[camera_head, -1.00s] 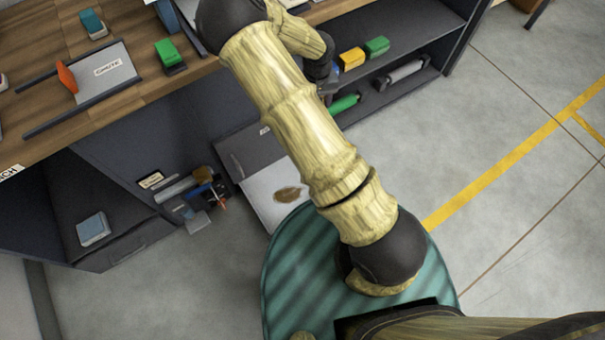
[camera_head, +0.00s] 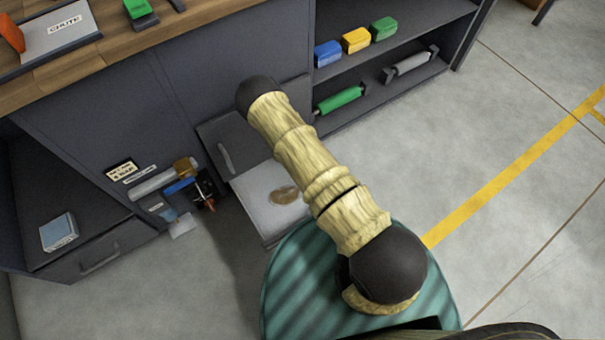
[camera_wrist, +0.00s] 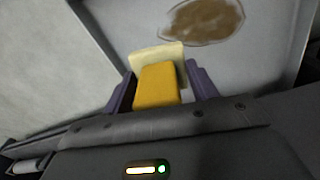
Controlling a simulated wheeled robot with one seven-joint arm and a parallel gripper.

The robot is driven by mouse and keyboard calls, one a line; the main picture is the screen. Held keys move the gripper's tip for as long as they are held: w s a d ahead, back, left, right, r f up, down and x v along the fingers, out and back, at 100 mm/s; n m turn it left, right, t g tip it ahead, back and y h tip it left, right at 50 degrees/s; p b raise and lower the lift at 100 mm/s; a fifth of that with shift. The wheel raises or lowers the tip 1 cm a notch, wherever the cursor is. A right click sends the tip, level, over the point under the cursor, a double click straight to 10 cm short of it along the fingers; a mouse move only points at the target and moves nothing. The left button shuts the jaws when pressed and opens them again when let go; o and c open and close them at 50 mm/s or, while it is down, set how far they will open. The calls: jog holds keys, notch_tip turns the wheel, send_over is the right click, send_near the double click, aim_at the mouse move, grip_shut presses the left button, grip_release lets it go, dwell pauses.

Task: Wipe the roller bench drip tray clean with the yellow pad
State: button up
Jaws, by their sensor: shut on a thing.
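My gripper (camera_wrist: 160,92) is shut on the yellow pad (camera_wrist: 157,86), which has a paler layer at its far end. In the wrist view the pad is over the near part of the grey drip tray (camera_wrist: 135,22); I cannot tell whether it touches the surface. A brown stain (camera_wrist: 203,20) lies on the tray, just beyond the pad and to its right. In the head view the drip tray (camera_head: 258,207) sticks out low from the bench front, with the brown stain (camera_head: 284,195) on it. My arm hides the gripper and pad there.
Blue (camera_head: 328,54), yellow (camera_head: 356,40) and green (camera_head: 383,29) blocks stand on a shelf, above a green roller (camera_head: 340,100) and a grey roller (camera_head: 410,63). Left of the tray, several tools (camera_head: 180,185) hang at the bench front. Open floor lies to the right.

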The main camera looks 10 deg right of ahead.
jog(key=shift+f, duration=0.25)
